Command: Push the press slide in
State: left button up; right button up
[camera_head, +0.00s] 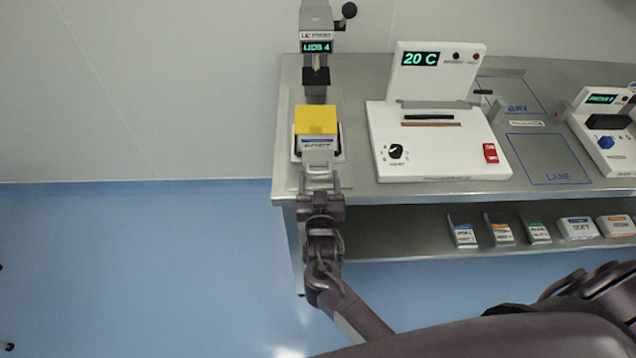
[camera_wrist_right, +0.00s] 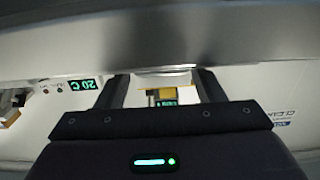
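The press (camera_head: 317,45) stands at the left end of the steel bench, with a green display and a black knob. Its slide (camera_head: 317,157) projects toward me, carrying a white labelled box (camera_head: 318,142) with a yellow top (camera_head: 316,119). My right gripper (camera_head: 320,178) is at the slide's near end, above the bench's front edge. In the right wrist view its two fingers (camera_wrist_right: 160,88) are apart, with the yellow piece (camera_wrist_right: 166,93) seen beyond the gap. I cannot tell whether the fingers touch the slide. My left gripper is not in view.
A white heater unit (camera_head: 440,130) reading 20 C stands right of the press. Blue outlined areas (camera_head: 548,158) lie beyond it, with another white device (camera_head: 607,130) at the far right. Several small boxes (camera_head: 502,230) sit on the lower shelf. The floor at left is clear.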

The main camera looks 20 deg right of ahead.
jog(key=shift+o, duration=0.7)
jog(key=shift+s+d, duration=0.1)
jog(key=shift+d, duration=0.1)
jog(key=shift+s+a+f, duration=0.15)
jog(key=shift+s+a, duration=0.1)
jog(key=shift+s, duration=0.2)
jog(key=b+v, duration=0.2)
jog(key=v, duration=0.4)
jog(key=shift+s, duration=0.4)
